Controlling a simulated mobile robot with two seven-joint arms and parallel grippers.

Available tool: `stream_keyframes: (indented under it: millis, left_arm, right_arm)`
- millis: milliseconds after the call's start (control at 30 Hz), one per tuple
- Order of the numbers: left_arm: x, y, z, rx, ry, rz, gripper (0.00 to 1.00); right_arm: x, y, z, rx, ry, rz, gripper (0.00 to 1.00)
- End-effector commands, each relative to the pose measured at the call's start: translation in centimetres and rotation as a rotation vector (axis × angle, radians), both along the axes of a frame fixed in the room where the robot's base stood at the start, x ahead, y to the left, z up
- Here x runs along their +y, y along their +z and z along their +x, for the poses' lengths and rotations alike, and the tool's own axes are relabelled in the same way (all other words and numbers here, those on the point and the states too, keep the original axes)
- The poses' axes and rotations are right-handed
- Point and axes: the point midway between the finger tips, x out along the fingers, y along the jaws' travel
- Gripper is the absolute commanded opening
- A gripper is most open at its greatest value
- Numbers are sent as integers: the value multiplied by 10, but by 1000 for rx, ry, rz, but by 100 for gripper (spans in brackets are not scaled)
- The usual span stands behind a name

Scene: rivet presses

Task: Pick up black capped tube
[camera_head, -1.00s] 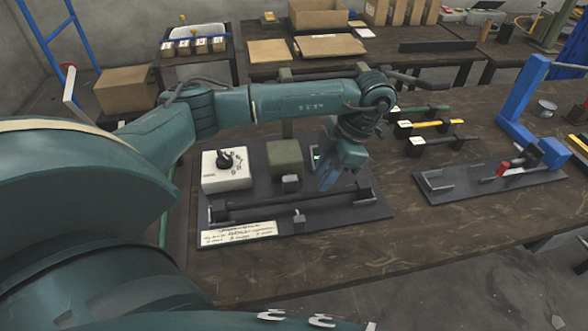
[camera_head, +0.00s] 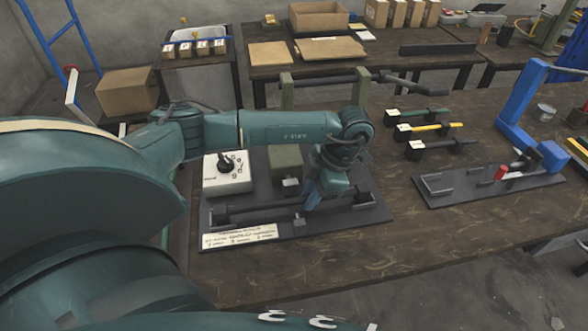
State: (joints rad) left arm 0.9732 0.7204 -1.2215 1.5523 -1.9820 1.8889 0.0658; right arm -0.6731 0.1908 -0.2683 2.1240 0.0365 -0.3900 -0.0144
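A long black tube (camera_head: 265,208) with a thicker black end at its left lies across the front of the dark base plate (camera_head: 290,232). My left gripper (camera_head: 312,197) points down at the right part of this tube, at or just above it. Its fingers are small and partly hidden by the wrist, so I cannot tell whether they are open or touch the tube. Another dark tube with a thicker black end (camera_head: 440,146) lies on the table to the right, beside a yellow one (camera_head: 430,128) and a green one (camera_head: 418,112). My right gripper is not in view.
A white box with a black knob (camera_head: 226,173) and an olive block (camera_head: 286,162) stand on the plate behind the tube. A second fixture with a blue frame (camera_head: 514,120) stands at the right. The table front (camera_head: 330,255) is clear.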

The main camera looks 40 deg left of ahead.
Motion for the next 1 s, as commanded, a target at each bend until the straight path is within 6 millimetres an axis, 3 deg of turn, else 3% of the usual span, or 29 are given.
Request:
stream_keyframes:
  millis: [167,567,833,1000]
  left_arm:
    - [0,0,0,0,0,0,0]
    - [0,6,1,-2,0,-1,0]
    - [0,55,1,-5,-2,0,0]
    - [0,88,2,-6,-1,1,0]
  right_arm:
    - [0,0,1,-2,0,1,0]
    - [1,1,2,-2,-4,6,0]
    - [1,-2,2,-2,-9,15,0]
    - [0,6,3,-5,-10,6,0]
